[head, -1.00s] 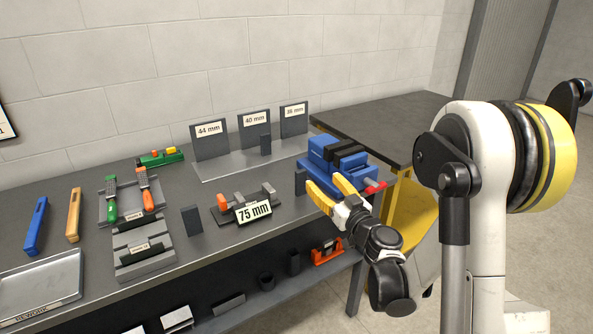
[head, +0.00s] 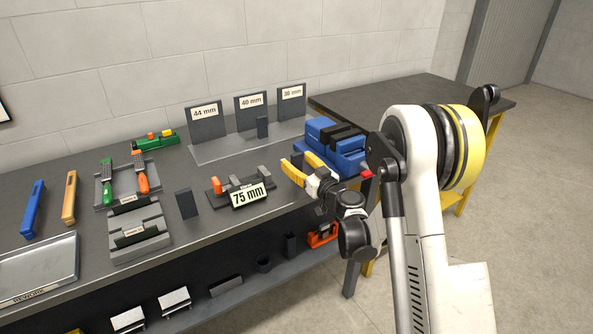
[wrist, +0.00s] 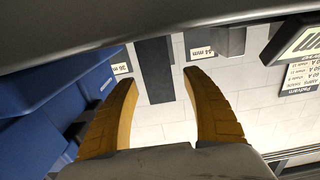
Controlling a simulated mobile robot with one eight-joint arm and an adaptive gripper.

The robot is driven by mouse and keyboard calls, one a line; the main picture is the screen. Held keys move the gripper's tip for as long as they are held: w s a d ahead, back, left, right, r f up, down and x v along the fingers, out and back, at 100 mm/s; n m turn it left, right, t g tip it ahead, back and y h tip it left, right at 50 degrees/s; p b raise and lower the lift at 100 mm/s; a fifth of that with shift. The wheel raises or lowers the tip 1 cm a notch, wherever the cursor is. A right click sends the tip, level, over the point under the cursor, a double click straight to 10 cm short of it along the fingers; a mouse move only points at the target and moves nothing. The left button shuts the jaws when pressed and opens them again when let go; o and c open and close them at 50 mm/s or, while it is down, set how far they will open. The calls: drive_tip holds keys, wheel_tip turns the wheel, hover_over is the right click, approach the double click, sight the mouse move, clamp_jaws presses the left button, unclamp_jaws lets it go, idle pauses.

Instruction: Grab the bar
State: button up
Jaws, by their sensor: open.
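A dark upright bar (wrist: 155,70) shows in the wrist view between the two yellow fingers of my gripper (wrist: 157,84), with a gap on each side. In the head view my gripper (head: 297,163) is open at the bench's right part, just in front of the blue vise (head: 335,150). There the fingers largely hide the bar. I cannot tell how deep it sits between them. Similar dark bars stand left of the 75 mm fixture (head: 187,204) and before the 40 mm plate (head: 262,127).
The blue vise is close beside my gripper and fills the left of the wrist view. The 75 mm fixture (head: 238,190) stands left of the gripper. Labelled plates (head: 251,118) stand behind. Files in a tray (head: 128,186) and a metal tray (head: 40,268) lie further left.

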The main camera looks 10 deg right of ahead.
drive_tip(key=shift+w, duration=0.2)
drive_tip(key=shift+r, duration=0.1)
clamp_jaws()
drive_tip(key=shift+r, duration=0.1)
